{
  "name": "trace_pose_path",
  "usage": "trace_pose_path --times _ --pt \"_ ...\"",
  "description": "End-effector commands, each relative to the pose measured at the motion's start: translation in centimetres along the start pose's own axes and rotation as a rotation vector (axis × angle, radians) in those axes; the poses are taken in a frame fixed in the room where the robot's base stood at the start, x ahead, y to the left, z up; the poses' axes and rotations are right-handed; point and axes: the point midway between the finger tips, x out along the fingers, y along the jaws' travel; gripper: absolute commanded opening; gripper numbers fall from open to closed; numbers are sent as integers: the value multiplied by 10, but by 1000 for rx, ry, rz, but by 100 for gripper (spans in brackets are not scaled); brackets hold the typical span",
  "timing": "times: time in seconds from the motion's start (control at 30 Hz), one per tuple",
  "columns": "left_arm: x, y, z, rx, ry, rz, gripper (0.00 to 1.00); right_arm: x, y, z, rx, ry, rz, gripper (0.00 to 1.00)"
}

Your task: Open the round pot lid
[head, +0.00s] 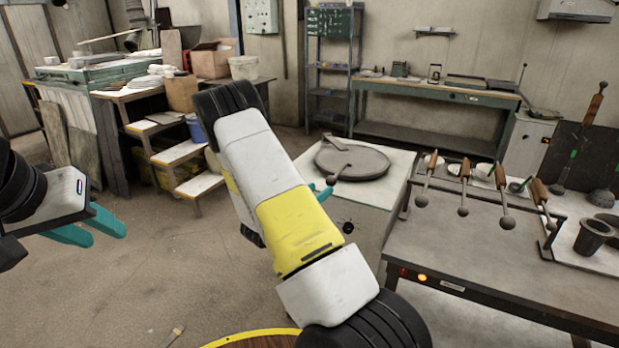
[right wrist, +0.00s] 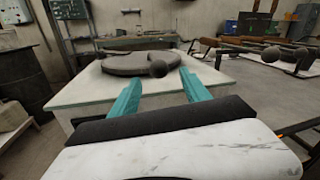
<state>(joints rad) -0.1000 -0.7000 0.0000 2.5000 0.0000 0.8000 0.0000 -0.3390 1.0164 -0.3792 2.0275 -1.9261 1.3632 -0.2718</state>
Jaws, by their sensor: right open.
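The round pot lid (head: 362,163) is a dark grey disc lying flat on a white-topped cabinet (head: 395,185). A bar handle (head: 337,158) runs across its left part and ends in a ball knob (head: 334,178) at the near edge. In the right wrist view the lid (right wrist: 125,64) lies ahead, with the knob (right wrist: 158,68) in line with the gap between my fingers. My right gripper (right wrist: 158,80) is open and empty, just short of the knob. In the head view my right arm hides most of it. My left gripper (head: 108,233) is open and empty, far left of the cabinet.
A metal table (head: 470,255) at the right holds a rack with several wooden-handled ladles (head: 463,200). A dark cup (head: 593,236) stands further right. A workbench (head: 430,90) and shelf (head: 333,75) are behind. The floor at left is mostly clear.

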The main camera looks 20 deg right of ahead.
Motion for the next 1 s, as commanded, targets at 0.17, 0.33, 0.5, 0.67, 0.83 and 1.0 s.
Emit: trace_pose_path --times 0.17,0.33,0.5,0.67,0.83,1.0 --pt "0 0 0 0 0 0 36 21 1 -1 -7 -6 4 55" --pt "0 0 0 0 0 0 36 49 2 -1 -6 -5 5 55" --pt "0 0 0 0 0 0 36 69 2 -1 -5 -5 5 55" --pt "0 0 0 0 0 0 36 76 2 -1 -6 -3 6 55" --pt "0 0 0 0 0 0 36 77 2 -1 -6 -4 6 55" --pt "0 0 0 0 0 0 36 76 2 -1 -6 -4 6 31"
